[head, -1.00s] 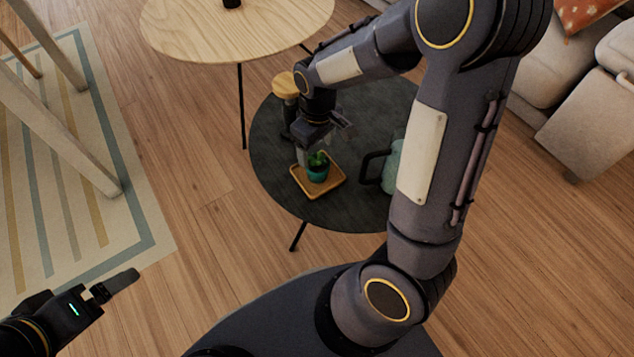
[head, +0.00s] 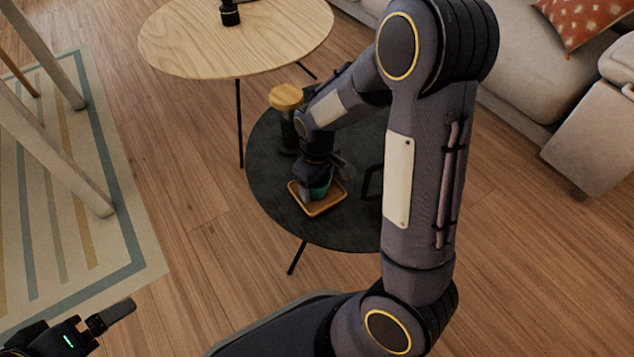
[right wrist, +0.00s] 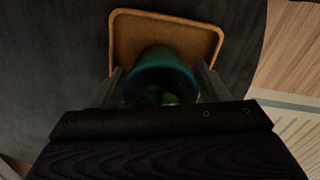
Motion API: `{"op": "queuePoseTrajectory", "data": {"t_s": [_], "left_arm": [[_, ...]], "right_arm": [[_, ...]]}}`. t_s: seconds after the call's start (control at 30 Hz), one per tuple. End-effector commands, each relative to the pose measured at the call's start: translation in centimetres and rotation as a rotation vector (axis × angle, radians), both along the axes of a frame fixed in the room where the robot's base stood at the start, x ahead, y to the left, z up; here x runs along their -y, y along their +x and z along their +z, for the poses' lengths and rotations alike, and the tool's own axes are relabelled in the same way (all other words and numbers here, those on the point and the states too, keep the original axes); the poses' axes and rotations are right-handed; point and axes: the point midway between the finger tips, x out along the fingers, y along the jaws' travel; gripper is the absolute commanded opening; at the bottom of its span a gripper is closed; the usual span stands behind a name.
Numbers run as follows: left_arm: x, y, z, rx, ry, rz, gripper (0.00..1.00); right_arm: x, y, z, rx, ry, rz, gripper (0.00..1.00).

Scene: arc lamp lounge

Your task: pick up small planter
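The small planter (head: 320,191) is a teal pot on a wooden tray (head: 326,207) on the dark round table. My right gripper (head: 324,184) is down over it and partly hides it. In the right wrist view the pot (right wrist: 162,68) with its green plant (right wrist: 158,95) sits between my two fingers, one at each side. The fingers look spread, and I see no clear grip. The pot still appears to stand on the tray (right wrist: 165,28). My left gripper (head: 112,318) is at the lower left, far from the planter; its finger opening is not clear.
The dark round table (head: 275,190) also holds a wooden-lidded jar (head: 287,100) close behind my right gripper. A dark handle (head: 370,182) shows beside my right arm. A pale wooden table (head: 215,50) stands behind, and a sofa (head: 535,75) is at the right.

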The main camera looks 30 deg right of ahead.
Motion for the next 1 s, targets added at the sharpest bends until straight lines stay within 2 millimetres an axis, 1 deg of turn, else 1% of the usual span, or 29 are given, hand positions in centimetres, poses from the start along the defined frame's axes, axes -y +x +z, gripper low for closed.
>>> {"op": "queuePoseTrajectory", "data": {"t_s": [0.03,0.2,0.27,0.3,0.53,0.67,0.77,0.87,0.97,1.0], "left_arm": [[0.0,0.0,0.0,0.0,0.0,0.0,0.94],[0.0,0.0,0.0,0.0,0.0,0.0,0.94],[0.0,0.0,0.0,0.0,0.0,0.0,0.94],[0.0,0.0,0.0,0.0,0.0,0.0,0.94],[0.0,0.0,0.1,0.0,0.0,0.0,0.94],[0.0,0.0,0.5,0.0,0.0,0.0,0.94],[0.0,0.0,1.2,0.0,0.0,0.0,0.94],[0.0,0.0,2.2,0.0,0.0,0.0,0.94],[0.0,0.0,3.6,0.0,0.0,0.0,0.94],[0.0,0.0,4.2,0.0,0.0,0.0,0.94]], "right_arm": [[0.0,0.0,0.0,0.0,0.0,0.0,0.61],[0.0,0.0,0.0,0.0,0.0,0.0,0.39],[0.0,0.0,0.0,0.0,0.0,0.0,0.31],[0.0,0.0,0.1,0.001,0.0,0.0,0.29],[0.0,0.0,0.2,0.001,0.0,0.0,0.29],[0.0,0.0,0.9,0.001,0.0,0.001,0.28],[0.0,0.1,2.1,0.003,0.0,0.001,0.28],[-0.2,0.0,4.0,0.004,0.0,0.002,0.28],[-1.7,-1.0,6.1,0.003,0.002,0.007,0.28],[-2.3,-1.4,7.1,0.003,0.002,0.007,0.28]]}}
